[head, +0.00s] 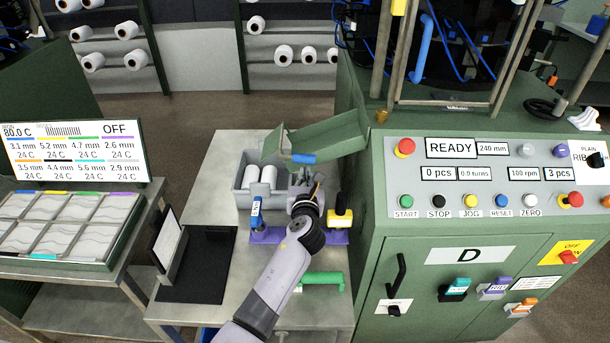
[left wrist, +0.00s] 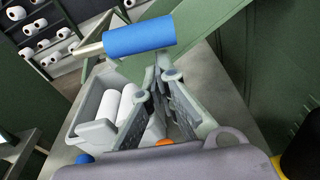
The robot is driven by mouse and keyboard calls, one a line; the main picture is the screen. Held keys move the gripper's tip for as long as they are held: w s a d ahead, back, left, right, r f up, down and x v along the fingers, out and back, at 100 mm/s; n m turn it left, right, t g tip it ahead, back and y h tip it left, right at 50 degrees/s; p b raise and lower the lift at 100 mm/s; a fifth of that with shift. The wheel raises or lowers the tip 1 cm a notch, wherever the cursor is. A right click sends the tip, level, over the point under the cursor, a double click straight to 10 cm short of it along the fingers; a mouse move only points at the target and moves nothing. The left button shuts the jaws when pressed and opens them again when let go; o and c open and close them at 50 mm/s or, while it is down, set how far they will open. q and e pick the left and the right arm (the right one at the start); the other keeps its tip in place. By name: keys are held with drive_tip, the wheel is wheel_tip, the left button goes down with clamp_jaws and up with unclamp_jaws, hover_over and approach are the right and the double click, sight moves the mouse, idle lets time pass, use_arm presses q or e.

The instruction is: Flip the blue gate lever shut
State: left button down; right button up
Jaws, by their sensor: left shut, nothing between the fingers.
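The blue gate lever is a blue cylindrical grip (head: 303,158) at the lower edge of the green chute (head: 328,137), above the side table. In the left wrist view, the blue grip (left wrist: 139,38) sits on a thin pale metal rod and lies nearly level. My left gripper (head: 304,174) is just below the grip in the head view. In the left wrist view its fingers (left wrist: 163,68) are together and empty, with the tips near the right end of the grip. I cannot tell whether they touch it. My right gripper is in neither view.
A grey bin (head: 244,196) with white rolls stands left of my gripper. A purple holder (head: 270,236) with a blue-capped bottle (head: 256,213) and a yellow-black item (head: 341,214) is nearby. The green machine cabinet (head: 368,200) bounds the right side. A black tray (head: 197,275) lies front left.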

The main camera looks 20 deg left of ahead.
use_arm(q)
drive_tip(key=shift+d+r+n+p, duration=0.3)
drive_tip(key=shift+r+n+p, duration=0.25)
drive_tip(key=shift+n, duration=0.15)
drive_tip(key=r+n+p, duration=0.1)
drive_tip(key=r+n+h, duration=0.1)
drive_tip(key=n, duration=0.1)
drive_tip(key=r+n+p, duration=0.1)
drive_tip(key=r+n, duration=0.1)
drive_tip(key=shift+w+d+r+t+p, duration=0.1)
drive_tip(key=shift+w+d+t+p, duration=0.1)
drive_tip(key=shift+d+t+p, duration=0.15)
wheel_tip(320, 180, up, 4)
drive_tip(key=n+h+p, duration=0.1)
drive_tip(key=n, duration=0.5)
hover_over(311, 160)
drive_tip(key=s+a, duration=0.1)
drive_tip(key=s, duration=0.1)
drive_tip(key=shift+w+a+r+n+t, duration=0.2)
drive_tip(key=shift+a+r+n+t, duration=0.1)
drive_tip(key=shift+t, duration=0.15)
drive_tip(key=shift+f, duration=0.1)
